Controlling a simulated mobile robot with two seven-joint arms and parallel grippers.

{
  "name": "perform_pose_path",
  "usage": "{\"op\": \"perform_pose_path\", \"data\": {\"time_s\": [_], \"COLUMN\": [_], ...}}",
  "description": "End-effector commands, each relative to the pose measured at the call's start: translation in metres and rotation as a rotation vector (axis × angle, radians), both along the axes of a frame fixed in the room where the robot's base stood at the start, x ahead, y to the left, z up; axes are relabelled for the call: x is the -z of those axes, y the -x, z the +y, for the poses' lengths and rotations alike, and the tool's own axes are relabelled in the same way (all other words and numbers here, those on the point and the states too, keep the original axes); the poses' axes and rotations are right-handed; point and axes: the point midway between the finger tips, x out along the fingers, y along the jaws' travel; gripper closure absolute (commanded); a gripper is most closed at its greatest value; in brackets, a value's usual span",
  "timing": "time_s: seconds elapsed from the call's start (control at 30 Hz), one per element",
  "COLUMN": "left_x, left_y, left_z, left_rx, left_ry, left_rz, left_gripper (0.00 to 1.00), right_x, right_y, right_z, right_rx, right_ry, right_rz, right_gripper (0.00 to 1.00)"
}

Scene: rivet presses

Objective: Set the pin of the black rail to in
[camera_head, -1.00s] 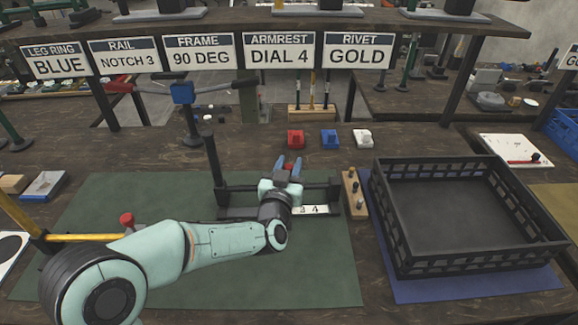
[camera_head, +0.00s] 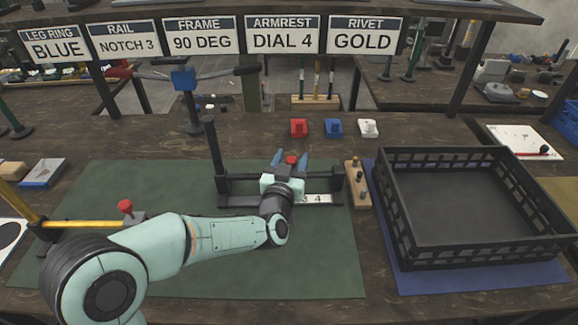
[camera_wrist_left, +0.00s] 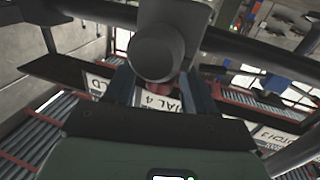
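The black rail (camera_head: 240,188) lies on the green mat, with an upright black post (camera_head: 214,160) at its left and a white scale strip (camera_head: 316,198) showing 3 and 4. My left gripper (camera_head: 290,161) is over the rail's middle, its two bluish fingers apart. A red knob (camera_head: 291,159), apparently the pin's head, shows between the fingertips. In the left wrist view a dark round cylinder (camera_wrist_left: 155,52) fills the space between the fingers, with a bit of red (camera_wrist_left: 153,88) below it. Whether the pin is in or out is hidden. My right gripper is not in view.
A black crate (camera_head: 470,250) stands on a blue mat at the right. A wooden block with knobs (camera_head: 356,184) sits beside the rail's right end. Red (camera_head: 299,128), blue (camera_head: 333,128) and white (camera_head: 368,128) pieces stand behind. A yellow bar with a red knob (camera_head: 125,206) is at left.

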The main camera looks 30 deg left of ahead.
Motion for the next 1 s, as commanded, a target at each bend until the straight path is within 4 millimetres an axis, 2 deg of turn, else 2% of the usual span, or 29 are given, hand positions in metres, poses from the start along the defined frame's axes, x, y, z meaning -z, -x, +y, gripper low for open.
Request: {"op": "perform_pose_path", "data": {"time_s": [0.17, 0.4, 0.6, 0.8, 1.0], "left_x": [-0.002, -0.002, -0.001, 0.0, 0.0], "left_y": [0.019, 0.07, 0.107, 0.124, 0.127], "left_z": [-0.007, -0.023, -0.035, -0.041, -0.041], "left_rx": [0.002, 0.002, 0.001, 0.001, 0.0], "left_ry": [-0.001, 0.0, 0.0, 0.001, 0.001], "left_rz": [-0.001, 0.0, 0.001, 0.002, 0.002], "left_gripper": [0.45, 0.45, 0.45, 0.45, 0.45], "right_x": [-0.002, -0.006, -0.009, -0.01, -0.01], "right_y": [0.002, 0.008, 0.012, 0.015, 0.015], "right_z": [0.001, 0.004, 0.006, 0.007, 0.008], "right_rx": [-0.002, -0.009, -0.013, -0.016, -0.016], "right_ry": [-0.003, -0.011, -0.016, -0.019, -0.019], "right_rz": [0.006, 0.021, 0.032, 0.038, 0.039], "right_gripper": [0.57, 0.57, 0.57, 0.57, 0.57]}}
